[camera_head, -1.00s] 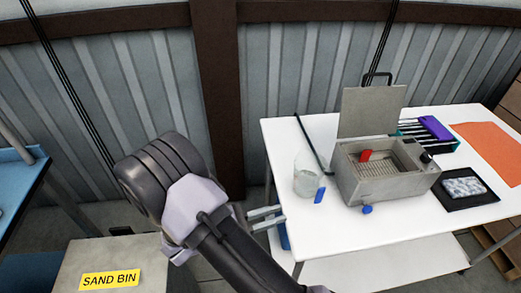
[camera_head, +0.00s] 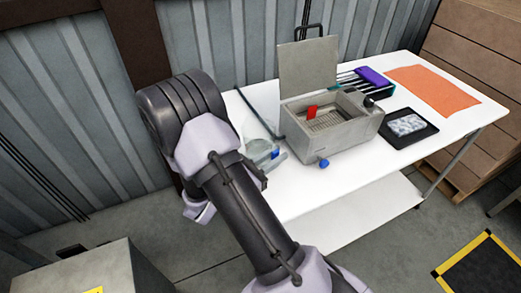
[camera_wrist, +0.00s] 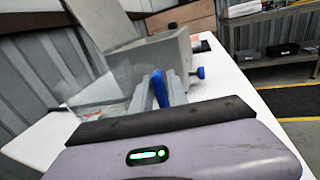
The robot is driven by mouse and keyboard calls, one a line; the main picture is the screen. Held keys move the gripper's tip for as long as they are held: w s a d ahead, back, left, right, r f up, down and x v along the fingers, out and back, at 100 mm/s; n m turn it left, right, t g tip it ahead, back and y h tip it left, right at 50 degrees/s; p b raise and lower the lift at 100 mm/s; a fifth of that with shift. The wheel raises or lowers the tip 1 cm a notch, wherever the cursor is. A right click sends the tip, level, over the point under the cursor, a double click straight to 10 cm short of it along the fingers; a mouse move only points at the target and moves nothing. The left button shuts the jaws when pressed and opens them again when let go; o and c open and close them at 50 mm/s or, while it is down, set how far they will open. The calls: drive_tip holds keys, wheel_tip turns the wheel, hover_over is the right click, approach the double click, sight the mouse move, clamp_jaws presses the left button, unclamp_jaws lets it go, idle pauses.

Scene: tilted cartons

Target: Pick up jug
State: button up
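The jug (camera_head: 257,130) is clear and see-through. My gripper (camera_head: 268,163) is low beside the jug, at this blue piece. Its two grey fingers (camera_wrist: 160,95) stand apart, with the blue piece between them in the wrist view. Whether they touch it cannot be told. My arm hides part of the jug's surroundings.
A grey box (camera_head: 335,130) with a raised lid and a blue knob stands close right of the jug. A black tray (camera_head: 408,128), a purple item (camera_head: 371,76) and an orange cloth (camera_head: 432,88) lie farther right on the white table (camera_head: 340,165). Stacked cartons stand behind.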

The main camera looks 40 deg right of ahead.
drive_tip(key=shift+r, duration=0.1)
clamp_jaws()
idle(1.3)
